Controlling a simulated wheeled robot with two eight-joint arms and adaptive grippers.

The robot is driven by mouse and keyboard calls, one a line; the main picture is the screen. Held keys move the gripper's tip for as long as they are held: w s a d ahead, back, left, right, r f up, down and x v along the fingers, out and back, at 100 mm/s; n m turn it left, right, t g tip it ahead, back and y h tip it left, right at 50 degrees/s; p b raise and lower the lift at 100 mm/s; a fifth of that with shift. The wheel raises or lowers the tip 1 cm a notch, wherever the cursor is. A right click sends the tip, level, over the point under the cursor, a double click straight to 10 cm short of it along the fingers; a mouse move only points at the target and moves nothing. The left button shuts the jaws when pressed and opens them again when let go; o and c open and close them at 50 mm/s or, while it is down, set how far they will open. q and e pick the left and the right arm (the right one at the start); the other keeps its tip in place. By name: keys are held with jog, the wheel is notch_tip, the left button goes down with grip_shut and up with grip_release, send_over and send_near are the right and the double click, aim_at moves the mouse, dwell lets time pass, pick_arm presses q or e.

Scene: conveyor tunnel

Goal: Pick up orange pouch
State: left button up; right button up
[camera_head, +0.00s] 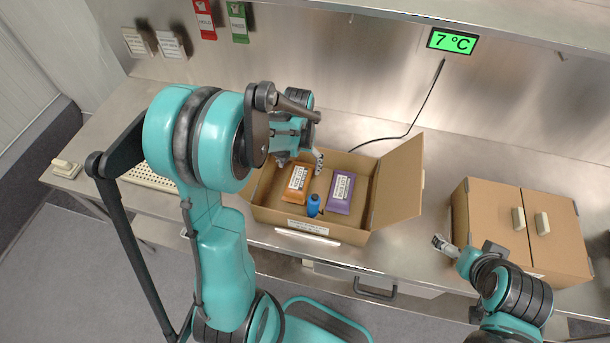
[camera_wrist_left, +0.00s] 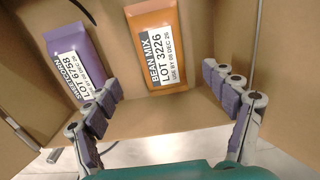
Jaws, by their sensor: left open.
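The orange pouch (camera_head: 295,184) lies in an open cardboard box (camera_head: 265,218), left of a purple pouch (camera_head: 341,192). Its label reads BEAN MIX, and it shows in the left wrist view (camera_wrist_left: 153,42) ahead of my fingers. My left gripper (camera_head: 301,159) is open and empty above the back left of the box. In the left wrist view its spread fingers (camera_wrist_left: 162,80) stand on either side of the orange pouch's line, apart from it. My right gripper (camera_head: 455,246) is beside the closed cartons at the right, its jaws unclear.
The box's right flap (camera_head: 398,185) stands up and outward. A closed brown carton (camera_head: 486,222) is at the right. A black cable (camera_head: 405,133) lies behind the box.

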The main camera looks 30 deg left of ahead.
aim_at(299, 178)
pick_arm(q)
jog(key=f+b, duration=0.1)
jog(key=f, duration=0.3)
jog(key=f+b, duration=0.1)
jog(key=f, duration=0.2)
jog(key=shift+s+a+f, duration=0.1)
jog(key=shift+s+f, duration=0.1)
jog(key=shift+f, duration=0.15)
jog(key=c, duration=1.5)
